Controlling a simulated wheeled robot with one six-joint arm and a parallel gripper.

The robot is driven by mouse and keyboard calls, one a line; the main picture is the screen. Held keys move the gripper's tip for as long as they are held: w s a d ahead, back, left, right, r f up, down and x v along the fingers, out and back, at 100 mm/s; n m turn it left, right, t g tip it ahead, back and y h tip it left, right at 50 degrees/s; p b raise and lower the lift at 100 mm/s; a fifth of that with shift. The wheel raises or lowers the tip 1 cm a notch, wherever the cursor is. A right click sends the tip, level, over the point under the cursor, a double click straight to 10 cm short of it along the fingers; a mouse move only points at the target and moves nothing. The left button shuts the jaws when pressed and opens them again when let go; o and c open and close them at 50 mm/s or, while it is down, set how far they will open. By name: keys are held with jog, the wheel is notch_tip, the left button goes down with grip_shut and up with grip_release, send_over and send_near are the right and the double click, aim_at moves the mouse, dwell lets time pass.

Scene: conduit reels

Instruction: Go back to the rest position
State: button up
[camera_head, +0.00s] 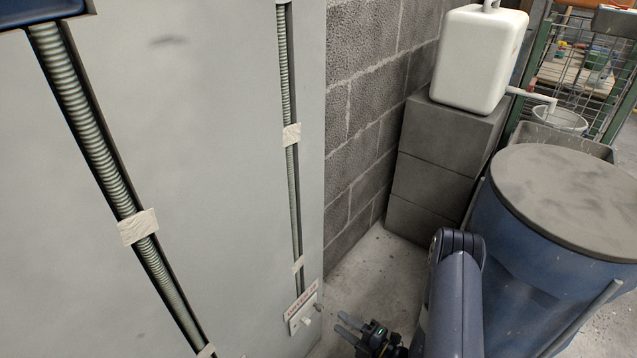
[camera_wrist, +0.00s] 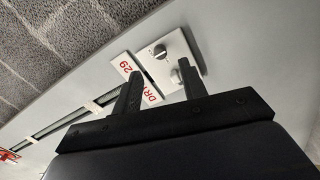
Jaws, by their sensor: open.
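My gripper (camera_head: 352,330) is low in the head view, just right of the pale wall panel's lower edge. In the wrist view my gripper (camera_wrist: 160,88) has its two dark fingers spread apart with nothing held between them. Beyond the fingers is a small pale plate (camera_wrist: 165,60) with a dark round knob and a pale stub. A white label (camera_wrist: 138,78) with red lettering sits beside it. In the head view the same plate (camera_head: 303,314) is on the panel at the foot of the thin conduit, left of my gripper. The gap between fingers and plate cannot be judged exactly.
Two ribbed conduits, one thick (camera_head: 86,126) and one thin (camera_head: 285,85), run down the grey panel (camera_head: 215,150). A blue drum (camera_head: 535,250) stands close on the right. A white canister (camera_head: 478,58) sits on stacked grey blocks (camera_head: 440,165). Some bare floor (camera_head: 375,275) shows between.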

aim_at(322, 310)
jog(key=b+x, duration=0.1)
jog(key=x, duration=0.5)
jog(key=shift+w+a+b, duration=0.25)
jog(key=shift+a+b, duration=0.05)
jog(key=shift+a, duration=0.05)
jog(key=n, duration=0.9)
jog(key=shift+p, duration=0.3)
jog(key=n, duration=0.4)
jog(key=shift+r+p, duration=0.1)
jog(key=shift+p, duration=0.25)
jog(key=shift+n+p, duration=0.55)
jog(key=shift+n, duration=1.75)
jog(key=shift+s, duration=0.1)
